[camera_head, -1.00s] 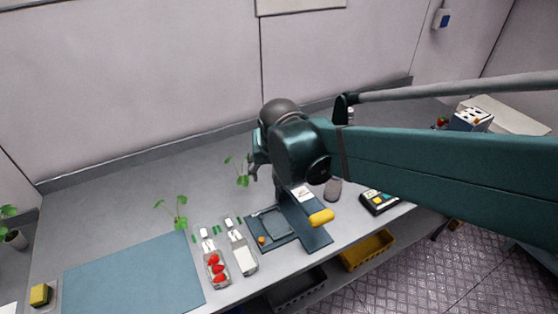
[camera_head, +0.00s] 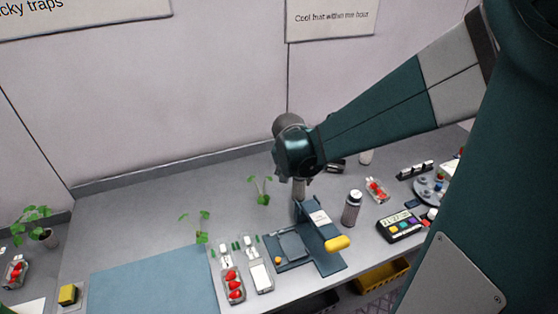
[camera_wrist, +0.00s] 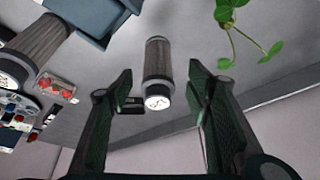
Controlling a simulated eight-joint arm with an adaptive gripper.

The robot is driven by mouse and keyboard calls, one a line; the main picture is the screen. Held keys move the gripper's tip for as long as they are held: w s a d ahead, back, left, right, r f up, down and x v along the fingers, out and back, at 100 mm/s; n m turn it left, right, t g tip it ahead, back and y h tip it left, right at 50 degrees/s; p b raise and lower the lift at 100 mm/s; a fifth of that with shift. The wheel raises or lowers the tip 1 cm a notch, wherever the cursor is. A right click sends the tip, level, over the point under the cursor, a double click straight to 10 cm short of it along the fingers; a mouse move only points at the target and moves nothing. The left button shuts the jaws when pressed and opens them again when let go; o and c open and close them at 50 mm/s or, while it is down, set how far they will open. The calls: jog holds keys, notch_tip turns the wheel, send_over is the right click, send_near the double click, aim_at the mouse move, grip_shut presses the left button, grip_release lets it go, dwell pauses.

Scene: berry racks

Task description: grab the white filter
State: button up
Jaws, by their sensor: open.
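My gripper (camera_wrist: 160,68) is open, one finger on each side of the cylinder in the picture. I cannot tell whether the fingers reach its depth or touch it. In the head view my gripper (camera_head: 297,172) hides the cylinder's top.
A similar grey cylinder (camera_head: 352,208) stands to the right. The blue stand (camera_head: 325,258) with a yellow handle is in front. A seedling (camera_head: 260,190) is at left and a dark box (camera_head: 336,166) behind right. Strawberry trays (camera_head: 232,284) lie front left. The wall is behind.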

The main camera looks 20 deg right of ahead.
aim_at(302, 186)
jog(key=shift+m+g, duration=0.4)
jog(key=shift+m, duration=0.4)
jog(key=shift+w+d+f+p, duration=0.4)
jog(key=shift+w+d+f, duration=0.25)
jog(key=shift+w+f, duration=0.15)
jog(key=shift+w+d+f+p, duration=0.35)
jog(key=shift+w+d+f, duration=0.3)
jog(key=shift+f, duration=0.2)
jog(key=shift+f, duration=0.1)
jog(key=shift+x, duration=1.2)
jog(key=shift+d+f, duration=0.1)
jog(key=shift+f, duration=0.05)
jog(key=shift+b+x, duration=0.45)
jog(key=shift+x, duration=2)
jog(key=shift+s, duration=0.1)
jog(key=c, duration=1.1)
